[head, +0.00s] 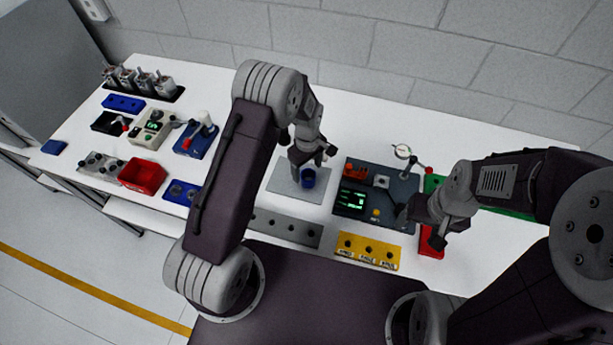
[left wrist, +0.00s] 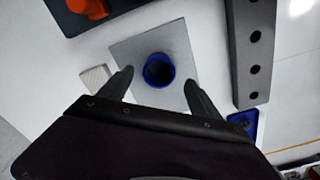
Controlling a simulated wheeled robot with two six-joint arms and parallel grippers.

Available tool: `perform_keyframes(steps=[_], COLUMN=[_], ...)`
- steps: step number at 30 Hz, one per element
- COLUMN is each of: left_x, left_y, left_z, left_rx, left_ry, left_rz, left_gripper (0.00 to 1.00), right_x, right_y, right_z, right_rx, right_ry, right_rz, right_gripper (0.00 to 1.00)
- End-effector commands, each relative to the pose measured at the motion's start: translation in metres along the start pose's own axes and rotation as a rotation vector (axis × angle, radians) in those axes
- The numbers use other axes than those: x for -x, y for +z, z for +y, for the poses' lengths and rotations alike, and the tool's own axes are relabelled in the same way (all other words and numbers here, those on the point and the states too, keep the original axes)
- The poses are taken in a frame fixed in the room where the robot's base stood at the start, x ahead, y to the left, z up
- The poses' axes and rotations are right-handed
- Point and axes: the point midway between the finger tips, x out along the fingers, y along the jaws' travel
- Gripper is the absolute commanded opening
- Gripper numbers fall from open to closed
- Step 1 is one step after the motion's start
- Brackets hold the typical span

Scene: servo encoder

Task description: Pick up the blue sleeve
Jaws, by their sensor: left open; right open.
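The blue sleeve (head: 308,178) stands on a grey square plate (head: 287,183) near the middle of the table. In the left wrist view the sleeve (left wrist: 159,70) shows as a blue ring with a dark hollow centre. My left gripper (head: 311,167) is over the plate, close to the sleeve. In the left wrist view its two fingers (left wrist: 158,88) are apart, one to each side of the sleeve, with nothing held; whether they touch it cannot be told. My right gripper (head: 425,222) is near the dark instrument board, away from the sleeve; its fingertips are hard to make out.
A dark board (head: 376,194) with a display and dial gauge stands right of the plate. A grey strip with holes (head: 287,228) and a yellow block (head: 367,251) lie in front. A red bin (head: 143,176) and blue fixture (head: 196,140) are at left. The table behind the plate is clear.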

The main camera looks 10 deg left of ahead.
Motion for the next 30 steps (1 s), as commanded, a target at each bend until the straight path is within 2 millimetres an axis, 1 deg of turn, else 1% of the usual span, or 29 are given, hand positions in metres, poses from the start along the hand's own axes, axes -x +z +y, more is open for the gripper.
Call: perform_keyframes(steps=[2, 4, 7, 9, 12, 19, 20, 21, 23, 24, 26, 30], left_x=[-0.001, -0.008, -0.025, -0.039, -0.049, -0.052, -0.052, -0.052, -0.052, -0.052, -0.052, -0.052], left_y=[0.0, 0.0, -0.001, -0.001, -0.001, -0.002, -0.002, -0.002, -0.001, -0.001, -0.001, -0.001], left_z=[0.0, -0.001, -0.001, -0.001, 0.0, 0.0, 0.0, 0.0, 0.0, 0.0, 0.0, 0.0], left_rx=[0.0, 0.0, 0.0, -0.001, 0.0, 0.0, 0.0, 0.0, 0.0, 0.0, 0.0, 0.0], left_ry=[0.0, -0.003, -0.004, -0.002, 0.0, 0.002, 0.002, 0.002, 0.001, 0.001, 0.001, 0.001], left_rz=[0.0, -0.002, -0.002, -0.001, 0.0, 0.001, 0.001, 0.001, 0.001, 0.001, 0.001, 0.001], left_gripper=[0.73, 0.73, 0.73, 0.73, 0.73, 0.73, 0.65, 0.54, 0.37, 0.26, 0.09, 0.09], right_x=[0.002, 0.009, 0.02, 0.021, 0.023, 0.021, 0.021, 0.021, 0.021, 0.021, 0.021, 0.021], right_y=[0.0, -0.001, -0.002, -0.002, -0.002, -0.002, -0.002, -0.002, -0.002, -0.002, -0.002, -0.002], right_z=[0.0, 0.0, 0.0, 0.0, 0.0, 0.0, 0.0, 0.0, 0.0, 0.0, 0.0, 0.0], right_rx=[0.0, 0.0, 0.0, 0.0, 0.0, 0.0, 0.0, 0.0, 0.0, 0.0, 0.0, 0.0], right_ry=[0.0, 0.0, 0.0, 0.0, 0.0, 0.0, 0.0, 0.0, 0.0, 0.0, 0.0, 0.0], right_rz=[0.0, 0.0, 0.0, 0.0, 0.0, 0.0, 0.0, 0.0, 0.0, 0.0, 0.0, 0.0], right_gripper=[0.68, 0.68, 0.68, 0.68, 0.68, 0.68, 0.68, 0.68, 0.68, 0.68, 0.68, 0.68])
